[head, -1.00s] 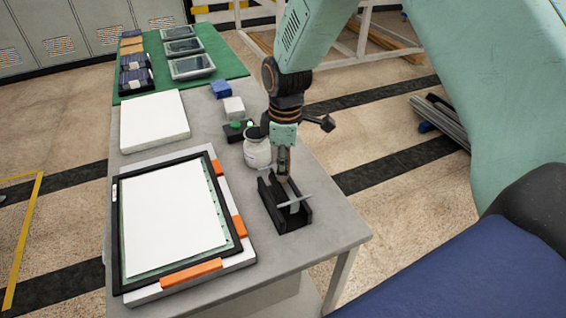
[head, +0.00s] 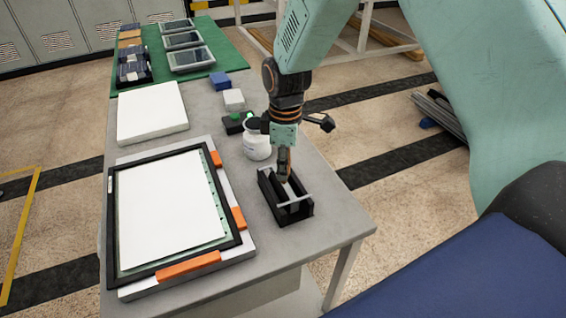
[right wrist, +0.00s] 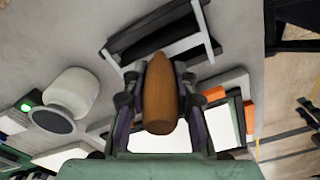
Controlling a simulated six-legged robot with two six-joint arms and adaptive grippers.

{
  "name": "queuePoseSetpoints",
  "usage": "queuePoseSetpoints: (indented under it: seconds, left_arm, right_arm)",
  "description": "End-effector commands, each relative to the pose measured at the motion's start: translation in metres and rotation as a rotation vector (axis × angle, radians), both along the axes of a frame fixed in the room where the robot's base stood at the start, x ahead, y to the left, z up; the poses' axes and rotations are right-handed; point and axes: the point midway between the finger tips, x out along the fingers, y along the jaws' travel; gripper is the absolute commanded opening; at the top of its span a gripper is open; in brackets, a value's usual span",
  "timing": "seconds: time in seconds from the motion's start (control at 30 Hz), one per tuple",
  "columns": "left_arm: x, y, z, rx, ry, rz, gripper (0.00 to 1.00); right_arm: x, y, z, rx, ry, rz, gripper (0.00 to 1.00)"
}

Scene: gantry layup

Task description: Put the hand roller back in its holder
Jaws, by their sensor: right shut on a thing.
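The hand roller's wooden handle (right wrist: 160,95) is between the fingers of my right gripper (head: 284,174), which is shut on it. The gripper points down over the black holder (head: 292,217) near the table's right edge. In the right wrist view the frame (right wrist: 172,50) shows beyond the handle, against the dark holder (right wrist: 150,30). I cannot tell whether the roller rests in the holder or hangs just above it. My left gripper is out of view.
A white jar (head: 256,140) stands close behind the holder. A black frame with a white sheet (head: 165,220) and orange clamps lies to the left. A white block (head: 152,112), small blocks and a green mat (head: 215,60) are farther back.

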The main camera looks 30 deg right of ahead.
Motion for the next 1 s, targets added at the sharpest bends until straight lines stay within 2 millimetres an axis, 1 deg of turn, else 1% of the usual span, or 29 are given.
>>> queuePoseSetpoints:
  seconds: [0.47, 0.5, 0.77, 0.8, 1.0]
  left_arm:
    - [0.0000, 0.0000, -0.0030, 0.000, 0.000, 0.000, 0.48]
    - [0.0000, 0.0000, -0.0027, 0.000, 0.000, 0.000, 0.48]
    - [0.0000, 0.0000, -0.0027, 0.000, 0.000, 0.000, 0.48]
    - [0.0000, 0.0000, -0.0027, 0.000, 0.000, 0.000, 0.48]
    - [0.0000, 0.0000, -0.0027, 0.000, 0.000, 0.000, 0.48]
  right_arm:
    - [0.0005, 0.0001, -0.0082, 0.000, -0.001, 0.000, 0.00]
    - [0.0006, 0.0000, -0.0076, 0.000, -0.001, 0.000, 0.30]
    - [0.0003, 0.0001, -0.0076, -0.001, -0.001, 0.000, 0.53]
    - [0.0003, 0.0001, -0.0076, -0.001, -0.001, 0.000, 0.54]
    - [-0.0004, 0.0000, -0.0082, 0.000, 0.001, 0.000, 0.54]
